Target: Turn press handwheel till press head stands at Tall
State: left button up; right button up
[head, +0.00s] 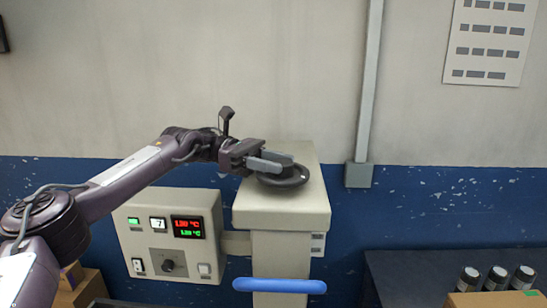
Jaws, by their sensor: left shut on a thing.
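The press handwheel (291,181) is a dark round wheel lying flat on top of the pale press housing (282,217). My left gripper (279,160) reaches in from the left and is shut on the wheel, at its far left side. The fingers hide part of the wheel. The small labels (317,244) on the right side of the column are too small to read, and I cannot tell at which mark the press head stands. My right gripper is not in view.
A control box (127,226) with red and green displays and a knob stands left of the press. A blue bar (280,286) crosses the column below. A dark bench (420,263) at right holds a cardboard box (480,300) and several dark jars (496,279). A grey conduit (369,90) runs down the wall.

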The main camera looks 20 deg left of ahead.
pick_arm(q)
jog(key=shift+w+d+f+m+g+y+p, duration=0.1)
jog(key=shift+m+g+y+p, duration=0.15)
jog(key=shift+m+g, duration=0.35)
jog(key=shift+w+d+r+m+g+y+p, duration=0.15)
jog(key=shift+m+g+p, duration=0.25)
jog(key=shift+g, duration=0.4)
jog(key=shift+a+f+m+g+y+p, duration=0.1)
jog(key=shift+f+m+g+y+p, duration=0.2)
jog(key=shift+g, duration=0.4)
jog(key=shift+r+g, duration=0.1)
jog(key=shift+g, duration=0.2)
jog(key=shift+m, duration=0.3)
jog(key=o, duration=0.7)
jog(key=shift+s+d, duration=0.1)
